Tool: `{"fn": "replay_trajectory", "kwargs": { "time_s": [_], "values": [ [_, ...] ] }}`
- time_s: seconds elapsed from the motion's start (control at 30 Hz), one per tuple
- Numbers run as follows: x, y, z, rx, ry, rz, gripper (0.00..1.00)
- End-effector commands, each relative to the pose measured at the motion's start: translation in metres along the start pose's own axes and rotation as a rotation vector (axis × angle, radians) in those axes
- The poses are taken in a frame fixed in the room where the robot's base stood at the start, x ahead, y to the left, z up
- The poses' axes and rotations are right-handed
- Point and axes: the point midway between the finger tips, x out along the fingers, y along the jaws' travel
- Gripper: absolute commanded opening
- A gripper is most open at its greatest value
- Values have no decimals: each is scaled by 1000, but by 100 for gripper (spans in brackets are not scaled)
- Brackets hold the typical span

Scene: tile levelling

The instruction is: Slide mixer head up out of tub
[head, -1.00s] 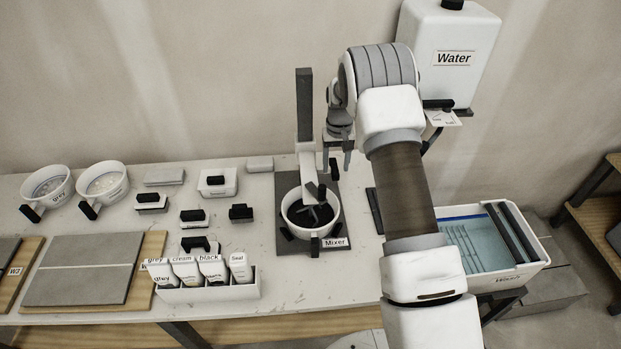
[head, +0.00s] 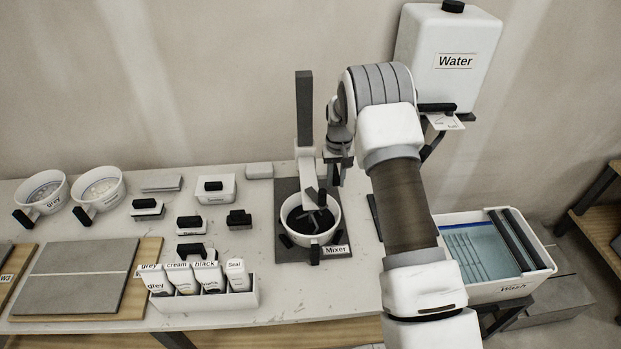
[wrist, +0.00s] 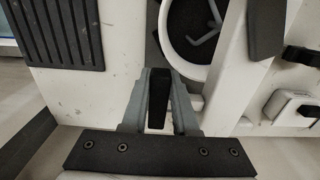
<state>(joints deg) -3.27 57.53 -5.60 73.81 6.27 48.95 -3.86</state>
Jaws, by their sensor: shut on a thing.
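The mixer stands on the bench with a dark upright column (head: 304,105) and a white mixer head (head: 306,166) on it. A white tub (head: 326,233) with dark contents sits below on the dark base plate labelled Mixer. The grey paddle (head: 320,212) is down inside the tub; it also shows at the top of the wrist view (wrist: 206,28). My gripper (head: 336,172) is beside the mixer head, to its right. In the wrist view my gripper (wrist: 158,98) is shut on a black handle (wrist: 157,100); its join to the head is not clear.
A Water tank (head: 450,60) hangs at the back right, with a Wash tub (head: 548,262) below. Two white bowls (head: 103,186), sponges, floats and a box of labelled bags (head: 205,295) stand left of the mixer. Bench space between them and the mixer is partly clear.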

Motion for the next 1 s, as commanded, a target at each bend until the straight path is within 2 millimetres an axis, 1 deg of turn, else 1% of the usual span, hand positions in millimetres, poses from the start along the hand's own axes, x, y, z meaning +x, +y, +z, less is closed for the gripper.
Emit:
{"fn": "replay_trajectory", "kwargs": {
  "time_s": [0.27, 1.0],
  "values": [
    [-2, 0, 0, 0, 0, 0, 0],
    [-62, 0, -1, 0, 3, 0, 0]
  ]
}}
